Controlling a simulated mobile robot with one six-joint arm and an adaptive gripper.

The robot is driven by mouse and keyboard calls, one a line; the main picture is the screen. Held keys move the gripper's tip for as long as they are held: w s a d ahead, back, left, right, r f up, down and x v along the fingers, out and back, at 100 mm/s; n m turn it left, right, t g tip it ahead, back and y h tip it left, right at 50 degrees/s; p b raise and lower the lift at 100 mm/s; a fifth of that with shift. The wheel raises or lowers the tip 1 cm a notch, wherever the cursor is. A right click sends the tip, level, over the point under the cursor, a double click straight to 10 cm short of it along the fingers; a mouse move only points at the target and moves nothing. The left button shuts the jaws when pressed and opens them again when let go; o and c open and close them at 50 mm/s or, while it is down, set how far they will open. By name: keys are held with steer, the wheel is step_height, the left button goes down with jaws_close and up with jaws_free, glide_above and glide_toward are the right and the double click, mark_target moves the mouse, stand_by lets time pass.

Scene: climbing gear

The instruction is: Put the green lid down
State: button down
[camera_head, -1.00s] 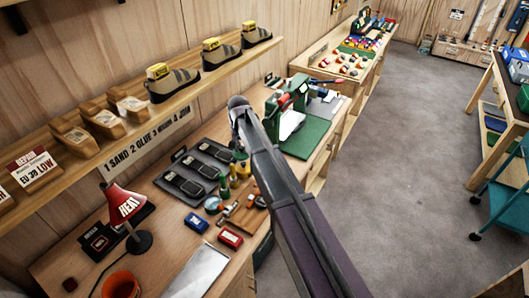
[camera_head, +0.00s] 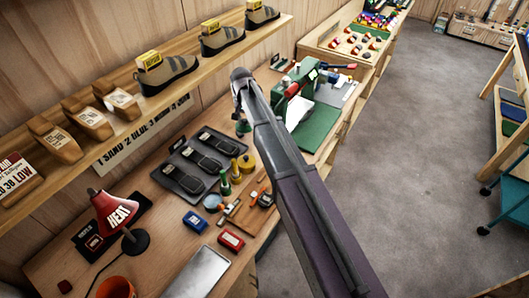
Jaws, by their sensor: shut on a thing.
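My gripper (camera_head: 240,112) is small and mostly hidden behind the end of my arm, above the workbench (camera_head: 165,262). A small dark green piece (camera_head: 242,128), which looks like the green lid, shows just under it, and the jaws are shut on it. The piece appears near the back right of the black tray of shoe soles; its height above the bench is hard to tell. A round yellow tin (camera_head: 246,162) stands below it in the picture. Green bottles (camera_head: 225,184) stand left of the tin.
Black soles (camera_head: 205,155) lie left of the gripper. A green machine (camera_head: 297,88) and green mat (camera_head: 316,130) are to the right. A red lamp (camera_head: 116,210), blue box (camera_head: 194,221) and red box (camera_head: 231,240) stand nearer. A shoe shelf (camera_head: 160,95) overhangs the bench.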

steer(key=shift+d, duration=0.1)
steer(key=d+f+n+b, duration=0.4)
steer(key=d+f+b, duration=0.2)
steer(key=shift+w+d+f+b, duration=0.25)
steer(key=shift+w+d+b, duration=0.05)
stand_by(0.5)
step_height(320, 180, down, 6)
steer(key=b, duration=0.6)
steer(key=shift+f, duration=0.15)
steer(key=shift+f, duration=0.1)
steer(key=shift+f+b, duration=1.8)
steer(key=shift+b, duration=0.25)
steer(key=shift+f, duration=0.15)
